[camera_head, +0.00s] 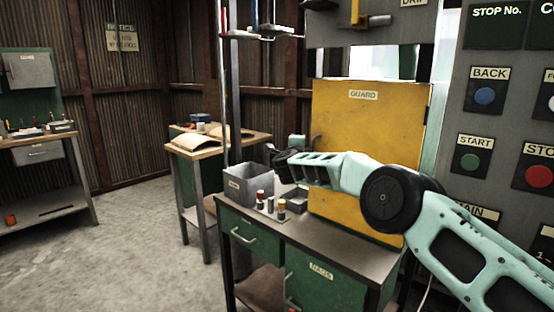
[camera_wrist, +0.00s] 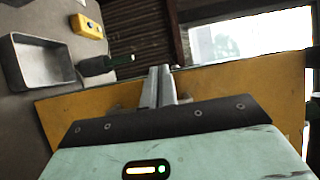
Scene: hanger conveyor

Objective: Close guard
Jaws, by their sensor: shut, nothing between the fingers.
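The guard (camera_head: 365,118) is a yellow upright panel with a GUARD label, standing on the back of the green workbench. My arm crosses in front of its lower part. In the wrist view the guard (camera_wrist: 265,88) spans behind my gripper on both sides. My gripper (camera_wrist: 160,72) is shut and empty, its fingers reaching up past the panel's edge in that view. In the head view my gripper (camera_head: 280,158) is dark and small by the guard's left edge. Whether it touches the guard, I cannot tell. How far the guard stands open is unclear.
A grey bin (camera_head: 248,186) and several small coloured-top containers (camera_head: 270,205) stand on the workbench top (camera_head: 345,232). A control panel (camera_head: 500,120) with buttons rises at the right. A yellow box (camera_wrist: 87,27) and a metal tray (camera_wrist: 43,62) show in the wrist view. Floor is clear at left.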

